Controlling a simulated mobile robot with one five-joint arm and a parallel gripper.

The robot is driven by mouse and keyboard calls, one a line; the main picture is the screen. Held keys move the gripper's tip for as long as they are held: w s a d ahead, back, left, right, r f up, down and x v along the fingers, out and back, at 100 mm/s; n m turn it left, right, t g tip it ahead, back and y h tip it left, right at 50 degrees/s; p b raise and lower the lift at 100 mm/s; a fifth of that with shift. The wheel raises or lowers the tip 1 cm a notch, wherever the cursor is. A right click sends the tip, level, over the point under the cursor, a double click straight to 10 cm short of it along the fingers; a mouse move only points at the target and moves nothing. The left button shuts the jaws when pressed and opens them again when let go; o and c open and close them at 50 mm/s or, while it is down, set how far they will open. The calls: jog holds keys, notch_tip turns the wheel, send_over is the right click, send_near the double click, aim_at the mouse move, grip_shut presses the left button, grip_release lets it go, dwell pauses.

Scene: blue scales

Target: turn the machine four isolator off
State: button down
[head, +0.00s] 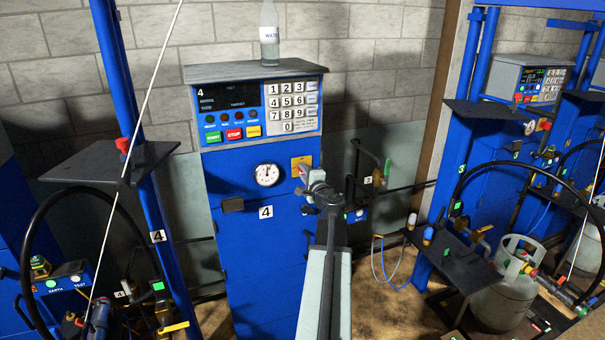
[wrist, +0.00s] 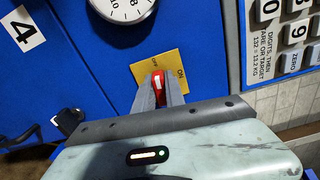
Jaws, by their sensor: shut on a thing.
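The machine four cabinet (head: 225,185) is blue, with a "4" label on its front. Its isolator is a red knob (wrist: 157,80) on a yellow plate (wrist: 176,68) marked OFF and ON; the plate also shows in the head view (head: 301,161). My gripper (wrist: 158,88) is shut on the red knob, one grey finger on each side. The knob's white mark runs roughly up and down in the wrist view, with the OFF word just above it and ON to its right. In the head view my gripper (head: 306,172) and arm hide the knob.
A round gauge (head: 267,174) sits left of the plate, and a keypad and display panel (head: 262,108) above it. A bottle (head: 269,35) stands on the cabinet top. Blue frames with shelves (head: 100,160) and hoses flank the cabinet; a gas cylinder (head: 500,300) stands at right.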

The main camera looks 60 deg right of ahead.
jog(key=shift+w+n, duration=0.1)
jog(key=shift+n, duration=0.4)
jog(key=c, duration=1.4)
grip_release()
jog(key=v, duration=0.7)
jog(key=shift+s+a, duration=0.25)
jog(key=shift+s, duration=0.05)
jog(key=shift+s+f, duration=0.1)
